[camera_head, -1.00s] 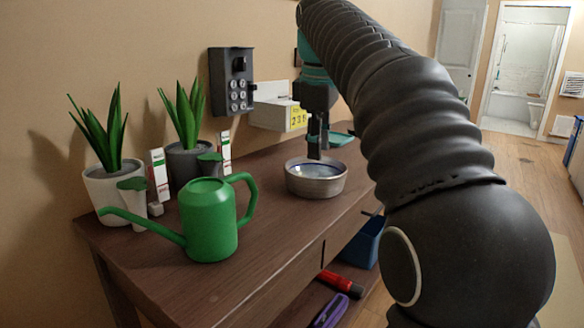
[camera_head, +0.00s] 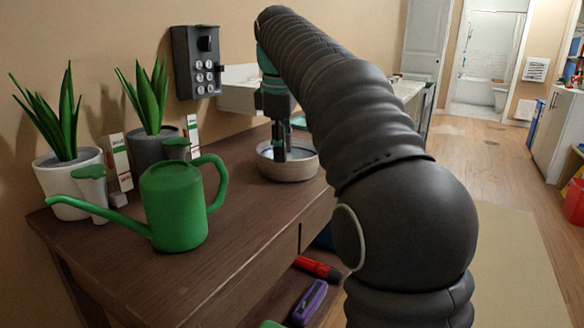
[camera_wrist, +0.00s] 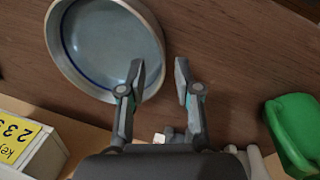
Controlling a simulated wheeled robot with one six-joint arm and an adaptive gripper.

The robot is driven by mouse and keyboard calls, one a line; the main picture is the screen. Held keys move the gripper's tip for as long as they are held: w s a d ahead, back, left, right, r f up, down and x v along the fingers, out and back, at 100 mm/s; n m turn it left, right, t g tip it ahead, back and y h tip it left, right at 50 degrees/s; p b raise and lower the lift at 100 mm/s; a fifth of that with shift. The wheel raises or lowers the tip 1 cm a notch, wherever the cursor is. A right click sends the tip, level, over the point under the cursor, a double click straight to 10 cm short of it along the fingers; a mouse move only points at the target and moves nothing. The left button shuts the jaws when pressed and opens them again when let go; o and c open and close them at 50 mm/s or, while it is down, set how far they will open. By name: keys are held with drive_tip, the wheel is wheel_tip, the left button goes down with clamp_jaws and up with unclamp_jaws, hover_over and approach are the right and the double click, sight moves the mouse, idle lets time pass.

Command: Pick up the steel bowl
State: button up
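The steel bowl (camera_head: 296,172) stands upright on the dark wooden table. It is round and shallow, with a metal wall and a bluish inside. In the wrist view, the bowl (camera_wrist: 105,45) is at the upper left with a dark blue ring inside. My gripper (camera_head: 281,154) points down at the bowl. In the wrist view, my gripper (camera_wrist: 159,78) is open: one finger is over the bowl's inside, the other beyond its rim, with the rim between them. I cannot tell whether either finger touches the bowl.
A green watering can (camera_head: 173,208) stands nearer on the table (camera_head: 245,215), beside two potted plants (camera_head: 62,168) (camera_head: 150,110). A keypad box (camera_head: 197,62) hangs on the wall. A pale box with a yellow label (camera_wrist: 22,140) is near the bowl. Open floor lies to the right.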

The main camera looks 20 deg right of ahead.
sight(281, 166)
drive_tip(key=f+b, duration=0.1)
drive_tip(key=f, duration=0.1)
drive_tip(key=w+f+b, duration=0.1)
drive_tip(key=f, duration=0.2)
clamp_jaws()
